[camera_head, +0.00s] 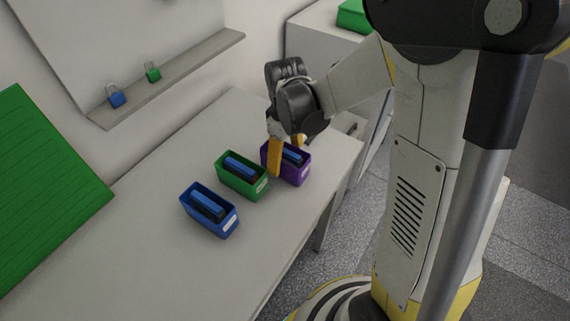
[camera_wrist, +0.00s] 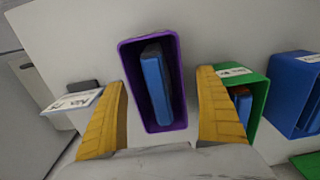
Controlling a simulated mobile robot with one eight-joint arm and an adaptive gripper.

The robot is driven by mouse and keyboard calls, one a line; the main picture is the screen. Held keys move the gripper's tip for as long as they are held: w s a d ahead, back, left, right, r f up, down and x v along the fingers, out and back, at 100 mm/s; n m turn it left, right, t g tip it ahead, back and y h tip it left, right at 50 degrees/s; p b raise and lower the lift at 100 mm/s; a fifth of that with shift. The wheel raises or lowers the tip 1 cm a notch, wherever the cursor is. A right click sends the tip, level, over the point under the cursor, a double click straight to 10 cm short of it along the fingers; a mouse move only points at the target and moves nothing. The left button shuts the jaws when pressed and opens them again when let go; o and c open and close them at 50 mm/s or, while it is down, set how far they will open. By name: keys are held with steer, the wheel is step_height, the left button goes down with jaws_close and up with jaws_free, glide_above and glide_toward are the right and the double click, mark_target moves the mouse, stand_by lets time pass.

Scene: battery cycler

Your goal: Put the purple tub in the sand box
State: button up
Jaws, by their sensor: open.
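The purple tub (camera_head: 296,173) stands on the white table, at the right end of a row of tubs. It holds a blue block. My gripper (camera_head: 287,160) is over this tub, pointing down, with its yellow fingers apart. In the wrist view the purple tub (camera_wrist: 179,112) lies between the two open fingers of my gripper (camera_wrist: 160,115), one finger on each side. I cannot tell whether the fingers touch its walls. I cannot make out a sand box in either view.
The green tub (camera_head: 256,187) and the blue tub (camera_head: 225,227) stand to the left of the purple tub, each with a block inside. Two small padlocks, blue (camera_head: 117,99) and green (camera_head: 153,74), are on a wall ledge (camera_head: 190,67). The table's front left is clear.

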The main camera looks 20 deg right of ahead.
steer(key=f, duration=0.2)
steer(key=f+b, duration=0.1)
steer(key=f, duration=0.1)
steer(key=shift+w, duration=0.2)
steer(key=shift+r, duration=0.15)
steer(key=c, duration=1.5)
steer(key=shift+r, duration=0.1)
steer(key=shift+r+p, duration=0.6)
steer(key=shift+r, duration=0.75)
steer(key=shift+d+r+p, duration=0.2)
steer(key=shift+r+p, duration=0.15)
steer(key=shift+r, duration=0.45)
steer(key=s+d+r+p, duration=0.2)
steer(key=d+r, duration=0.4)
steer(key=d, duration=0.5)
steer(key=shift+s+r+p, duration=0.2)
steer(key=shift+s+p, duration=0.1)
steer(key=shift+p, duration=0.2)
